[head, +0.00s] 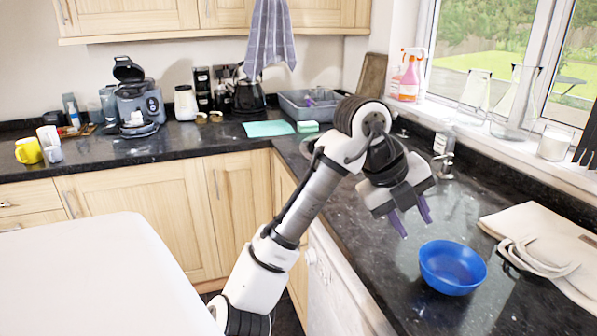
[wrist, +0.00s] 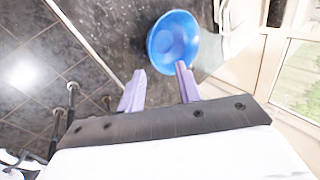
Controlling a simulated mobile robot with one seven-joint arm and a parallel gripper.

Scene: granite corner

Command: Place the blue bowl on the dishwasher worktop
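The blue bowl (head: 452,268) stands upright on the dark speckled worktop (head: 395,280) at the right, and it looks empty. It also shows in the wrist view (wrist: 173,40), just beyond my fingertips. My gripper (head: 416,228) is open and empty, with two purple fingers pointing down above the worktop. It is up and to the left of the bowl in the head view, apart from it. In the wrist view the fingers (wrist: 160,71) are spread with a clear gap. A white appliance front (head: 328,285), possibly the dishwasher, is below the worktop, partly hidden by my arm.
A folded beige cloth bag (head: 545,245) lies right of the bowl. A soap dispenser (head: 444,150) stands behind my gripper. Glass flasks (head: 515,103) and a white candle (head: 555,144) line the windowsill. A grey basin (head: 315,103) sits in the back corner. The worktop left of the bowl looks clear.

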